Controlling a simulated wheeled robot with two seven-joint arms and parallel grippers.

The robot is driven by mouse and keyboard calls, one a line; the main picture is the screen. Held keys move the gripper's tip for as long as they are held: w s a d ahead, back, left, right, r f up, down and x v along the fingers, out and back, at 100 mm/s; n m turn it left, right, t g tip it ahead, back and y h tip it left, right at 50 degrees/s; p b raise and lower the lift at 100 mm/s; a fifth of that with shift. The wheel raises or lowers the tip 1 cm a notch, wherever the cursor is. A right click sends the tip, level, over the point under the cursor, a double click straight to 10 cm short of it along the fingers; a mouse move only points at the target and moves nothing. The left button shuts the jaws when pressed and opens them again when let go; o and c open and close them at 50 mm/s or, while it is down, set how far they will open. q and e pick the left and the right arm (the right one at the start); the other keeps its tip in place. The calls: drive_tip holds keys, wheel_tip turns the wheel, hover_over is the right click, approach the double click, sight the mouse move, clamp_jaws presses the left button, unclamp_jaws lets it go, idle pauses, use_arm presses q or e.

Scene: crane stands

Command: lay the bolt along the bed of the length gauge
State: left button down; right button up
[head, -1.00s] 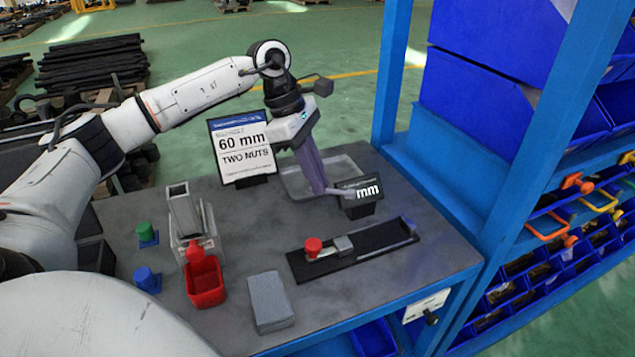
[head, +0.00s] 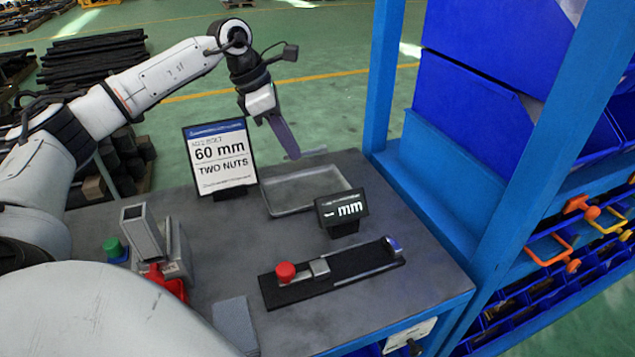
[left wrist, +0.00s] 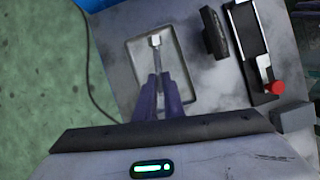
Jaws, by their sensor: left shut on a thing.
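My left gripper (head: 291,152) is shut on the bolt and appears above the tray's back edge in the head view. In the left wrist view its purple fingers (left wrist: 159,88) grip the grey bolt (left wrist: 155,45) by the shank, with the pale head pointing away from the hand. In the head view only a small grey bit of the bolt shows past the fingertips. The length gauge (head: 350,276) lies on the bench, a black bed with a red knob, grey block and blue end; it also shows in the left wrist view (left wrist: 243,30). My right gripper is out of view.
A shallow grey tray (head: 268,203) looks empty below the gripper. A display reading "-- mm" (head: 343,211) stands between tray and gauge. A "60 mm TWO NUTS" sign (head: 220,157) stands left. A blue rack post (head: 383,80) rises at the right back.

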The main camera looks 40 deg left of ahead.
sight(286, 158)
use_arm(q)
drive_tip(key=shift+a+r, duration=0.15)
drive_tip(key=shift+f, duration=0.25)
wheel_tip(286, 158, down, 6)
drive_tip(key=b, duration=0.5)
drive_tip(key=shift+r, duration=0.25)
wheel_tip(286, 158, down, 4)
drive_tip(key=b, duration=0.3)
drive_tip(key=shift+r+b, duration=0.15)
drive_tip(key=shift+b, duration=0.2)
drive_tip(key=c, duration=1.9)
unclamp_jaws()
drive_tip(key=shift+o, duration=0.2)
drive_tip(key=shift+f, duration=0.2)
